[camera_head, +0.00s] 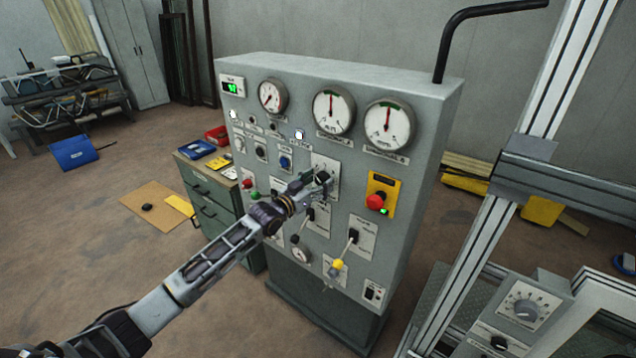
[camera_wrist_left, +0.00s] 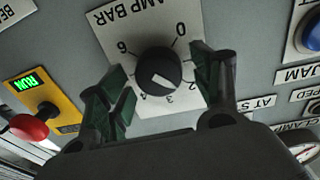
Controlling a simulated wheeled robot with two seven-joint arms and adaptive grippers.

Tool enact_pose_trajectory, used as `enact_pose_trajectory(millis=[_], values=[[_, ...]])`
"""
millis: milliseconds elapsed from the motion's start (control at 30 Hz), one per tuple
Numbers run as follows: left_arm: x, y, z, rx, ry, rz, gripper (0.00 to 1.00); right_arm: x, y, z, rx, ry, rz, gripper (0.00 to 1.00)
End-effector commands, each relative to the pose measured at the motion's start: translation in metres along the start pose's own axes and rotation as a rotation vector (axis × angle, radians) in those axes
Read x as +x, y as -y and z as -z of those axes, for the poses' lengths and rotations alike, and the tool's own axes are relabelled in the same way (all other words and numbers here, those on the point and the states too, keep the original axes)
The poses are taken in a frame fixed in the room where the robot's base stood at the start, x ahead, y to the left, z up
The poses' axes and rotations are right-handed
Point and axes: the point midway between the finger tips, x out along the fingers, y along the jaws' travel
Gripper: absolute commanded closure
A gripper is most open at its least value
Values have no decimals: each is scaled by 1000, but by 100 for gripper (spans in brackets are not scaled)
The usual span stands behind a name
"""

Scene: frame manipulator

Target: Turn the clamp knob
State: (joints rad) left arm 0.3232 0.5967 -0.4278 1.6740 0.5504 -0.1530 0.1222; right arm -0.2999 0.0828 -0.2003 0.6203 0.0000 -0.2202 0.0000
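The black clamp knob (camera_wrist_left: 158,72) sits on a pale plate (camera_wrist_left: 112,22) whose visible lettering reads "AMP BAR", with numbers around the dial. The white mark on the knob points to the lower right in the wrist view, near the 3. My left gripper (camera_wrist_left: 160,68) is open, with one finger on each side of the knob. A gap seems to show between the fingers and the knob, but contact is hard to judge. In the head view my left gripper (camera_head: 316,182) is at the panel plate and largely hides the knob. My right gripper is not in view.
The grey control cabinet (camera_head: 290,75) carries gauges, buttons and levers. A red button on a yellow plate (camera_head: 380,196) is right of the gripper. A lever with a yellow knob (camera_head: 338,264) projects below. An aluminium frame (camera_head: 550,80) stands at the right. Open floor lies left.

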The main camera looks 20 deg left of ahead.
Motion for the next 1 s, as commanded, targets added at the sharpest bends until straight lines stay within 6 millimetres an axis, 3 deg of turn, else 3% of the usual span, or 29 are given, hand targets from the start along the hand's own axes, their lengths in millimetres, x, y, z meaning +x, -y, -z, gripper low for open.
enact_pose_trajectory(millis=[467,1000], values=[[-4,0,1,1,-2,0,34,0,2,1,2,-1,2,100],[-40,0,0,1,-1,0,34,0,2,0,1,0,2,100]])
